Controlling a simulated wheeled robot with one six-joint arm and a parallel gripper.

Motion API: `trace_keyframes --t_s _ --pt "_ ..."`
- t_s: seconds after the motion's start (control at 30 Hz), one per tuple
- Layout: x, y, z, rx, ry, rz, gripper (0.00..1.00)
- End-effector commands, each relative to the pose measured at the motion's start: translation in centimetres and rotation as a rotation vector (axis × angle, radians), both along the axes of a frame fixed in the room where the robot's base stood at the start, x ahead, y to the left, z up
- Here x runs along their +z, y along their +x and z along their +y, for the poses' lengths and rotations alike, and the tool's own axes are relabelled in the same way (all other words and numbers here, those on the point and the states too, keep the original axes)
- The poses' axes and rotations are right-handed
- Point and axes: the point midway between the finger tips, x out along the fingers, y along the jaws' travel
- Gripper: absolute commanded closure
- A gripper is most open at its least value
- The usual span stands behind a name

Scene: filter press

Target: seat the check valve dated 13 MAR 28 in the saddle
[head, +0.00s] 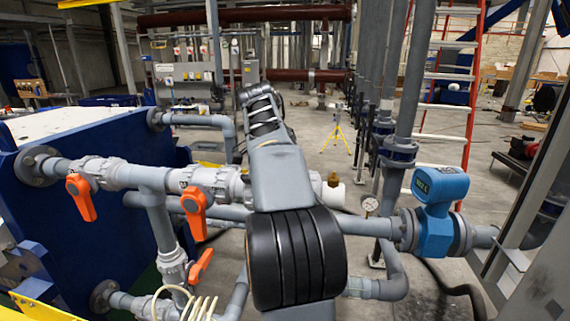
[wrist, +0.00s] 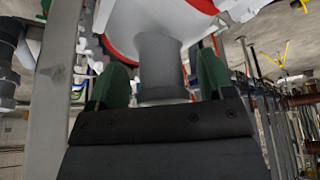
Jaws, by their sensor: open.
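In the wrist view my gripper (wrist: 163,78) has its two green fingers spread apart. A grey cylindrical neck (wrist: 160,68) stands between the fingers, with gaps on both sides. The neck joins a large white rounded body with a red rim (wrist: 150,18), cut off by the top edge. I cannot tell whether this is the check valve, and no date is readable. In the head view my own arm fills the middle and hides the gripper. A white fitting with a brass piece (head: 333,190) shows just right of the arm. I cannot make out the saddle.
Grey pipes with orange-handled valves (head: 194,202) run along the blue press plate (head: 90,215) at left. A blue flow meter (head: 436,215) and a small gauge (head: 370,204) sit at right. A red ladder (head: 472,100) and vertical pipes stand behind.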

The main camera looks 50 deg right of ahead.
Motion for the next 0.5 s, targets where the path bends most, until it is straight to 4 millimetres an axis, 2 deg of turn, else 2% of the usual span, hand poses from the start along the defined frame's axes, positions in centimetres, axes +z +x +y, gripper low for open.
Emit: trace_keyframes --t_s 0.13,0.27,0.5 --pt "0.0 0.0 0.0 0.000 0.002 0.002 0.25" --pt "1.0 0.2 0.4 0.001 0.000 0.000 0.25" --pt "5.5 0.6 2.1 0.002 -0.001 -0.001 0.25"
